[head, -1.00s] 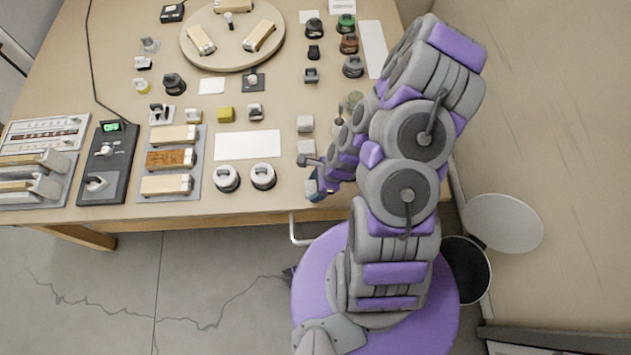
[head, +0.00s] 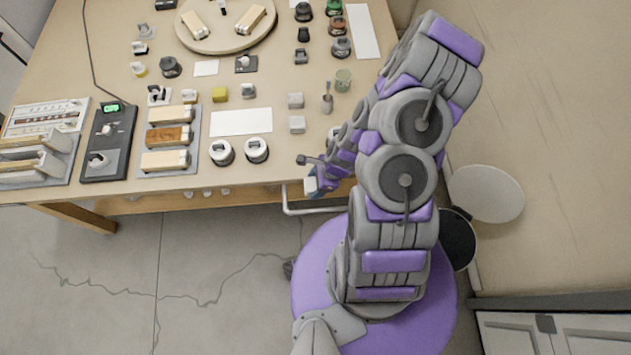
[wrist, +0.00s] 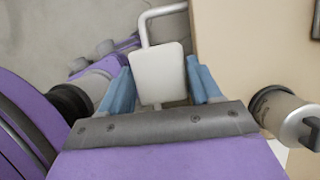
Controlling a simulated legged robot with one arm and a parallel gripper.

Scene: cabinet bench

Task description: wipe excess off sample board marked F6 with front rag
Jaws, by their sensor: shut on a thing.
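My gripper (head: 313,183) is at the table's front edge, over the front rail. In the wrist view its two blue fingers (wrist: 160,84) are shut on a pale, round-cornered block (wrist: 158,62), which may be the front rag. Two similar pale blocks (head: 296,101) (head: 297,124) stand in a column further back on the table. Several boards lie on a grey tray (head: 142,170) at the left, well away from my gripper. The middle board (head: 165,137) has a brown, patchy face; the others on that tray look pale. I cannot read an F6 mark on any board.
A white mat (head: 240,122) and two white round-topped items (head: 221,153) (head: 256,150) lie between the tray and my gripper. A spoon-like tool in a small holder (head: 327,102) and a jar (head: 343,80) stand behind it. A front rail (head: 286,205) sticks out below.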

